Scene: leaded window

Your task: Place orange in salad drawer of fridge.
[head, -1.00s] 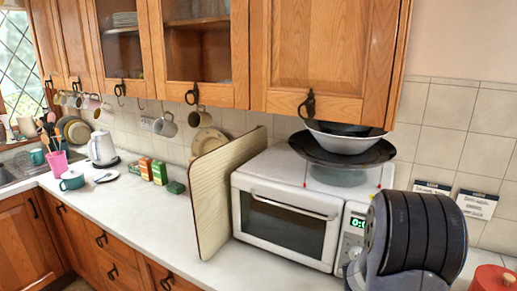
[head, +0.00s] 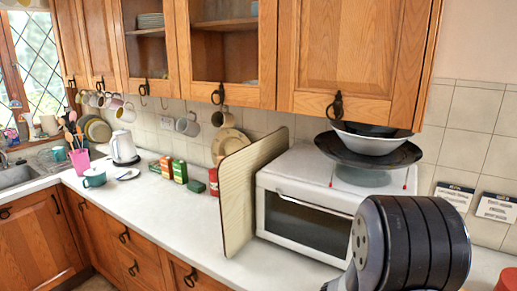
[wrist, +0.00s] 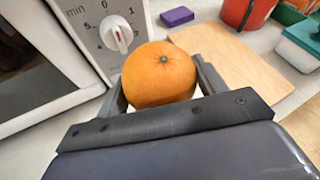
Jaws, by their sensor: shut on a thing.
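An orange (wrist: 158,75) is held between the two fingers of my gripper (wrist: 160,88) in the wrist view. The gripper is shut on it, with one finger on each side of the fruit. The orange is in front of the microwave's dial panel, above the counter. In the head view my dark arm link stands at the lower right in front of the microwave (head: 300,215); the orange and the fingers are hidden there. The fridge and its salad drawer are in neither view.
A wooden board (wrist: 235,65), a purple sponge (wrist: 177,16) and a red pot (wrist: 250,10) are on the counter near my gripper. A striped board (head: 240,200) stands beside the microwave. Bowls (head: 368,148) are on top of it. The counter's left stretch (head: 150,210) is mostly clear.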

